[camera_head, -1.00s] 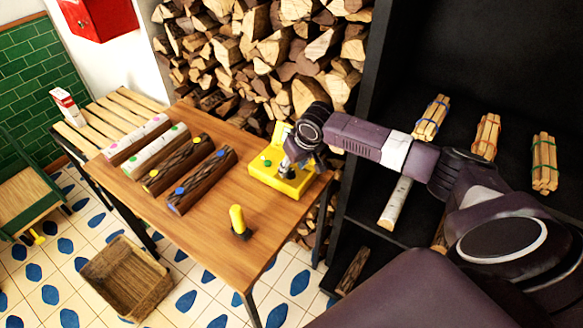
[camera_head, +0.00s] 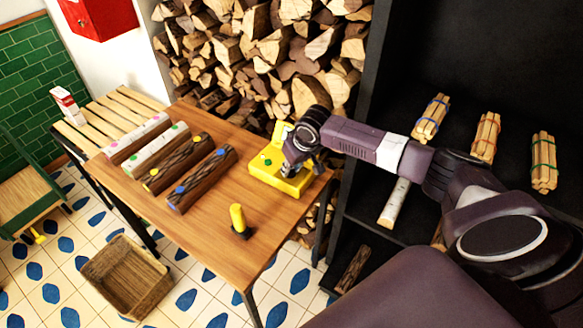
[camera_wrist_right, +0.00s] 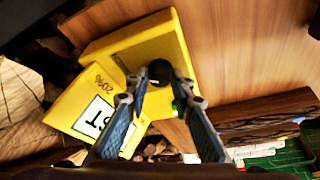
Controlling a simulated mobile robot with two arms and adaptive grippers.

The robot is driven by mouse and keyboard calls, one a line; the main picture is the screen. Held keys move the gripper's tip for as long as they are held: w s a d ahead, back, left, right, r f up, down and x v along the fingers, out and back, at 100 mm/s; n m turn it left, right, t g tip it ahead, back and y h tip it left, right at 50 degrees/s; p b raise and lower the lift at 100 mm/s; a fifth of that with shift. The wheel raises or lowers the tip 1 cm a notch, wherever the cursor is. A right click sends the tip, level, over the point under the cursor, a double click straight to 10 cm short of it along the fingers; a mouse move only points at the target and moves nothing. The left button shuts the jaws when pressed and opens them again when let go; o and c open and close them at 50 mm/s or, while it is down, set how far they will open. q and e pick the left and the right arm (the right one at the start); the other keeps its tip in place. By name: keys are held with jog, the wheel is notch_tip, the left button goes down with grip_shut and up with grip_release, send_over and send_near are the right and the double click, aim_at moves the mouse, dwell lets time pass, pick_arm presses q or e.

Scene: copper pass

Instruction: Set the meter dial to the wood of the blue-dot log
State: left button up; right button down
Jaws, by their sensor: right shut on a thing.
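The yellow meter (camera_head: 279,181) stands at the right end of the wooden table, and it fills the upper left of the right wrist view (camera_wrist_right: 108,50). Its round black dial knob (camera_wrist_right: 160,72) is between my right gripper's (camera_wrist_right: 161,76) fingertips, which are shut on it. In the head view my right gripper (camera_head: 297,168) covers the dial, so its setting is hidden. The blue-dot log (camera_head: 203,181) has dark brown, rough bark and lies on the table left of the meter. My left gripper is not in view.
Beside the blue-dot log lie a yellow-dot log (camera_head: 172,168), a pale green-dot log (camera_head: 158,150) and a pink-dot log (camera_head: 136,138). A yellow-handled tool (camera_head: 238,218) stands near the table's front. A basket (camera_head: 127,278) is on the floor. A black shelf (camera_head: 385,235) stands at right.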

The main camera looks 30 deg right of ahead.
jog(key=n+y, duration=0.1)
jog(key=n, duration=0.1)
jog(key=shift+d+n+p, duration=0.1)
jog(key=shift+n+p, duration=0.3)
jog(key=n+y, duration=0.1)
jog(key=n, duration=0.1)
jog(key=shift+d+f+n+b, duration=0.1)
jog(key=shift+n+b, duration=0.2)
jog(key=shift+b, duration=0.1)
jog(key=n+b, duration=0.1)
jog(key=n, duration=0.1)
jog(key=n+g+y+b, duration=0.1)
jog(key=n+b, duration=0.1)
jog(key=shift+w+f+y, duration=0.1)
jog(key=shift+w+y, duration=0.05)
jog(key=shift+y, duration=0.15)
jog(key=n+g+b, duration=0.1)
jog(key=n+b, duration=0.1)
jog(key=n, duration=0.1)
jog(key=shift+d+y+b, duration=0.1)
jog(key=shift+y+b, duration=0.2)
jog(key=shift+b, duration=0.05)
jog(key=shift+r+n+g+b, duration=0.2)
jog(key=shift+n+g+b, duration=0.1)
jog(key=shift+n+b, duration=0.3)
jog(key=c, duration=1.7)
grip_release()
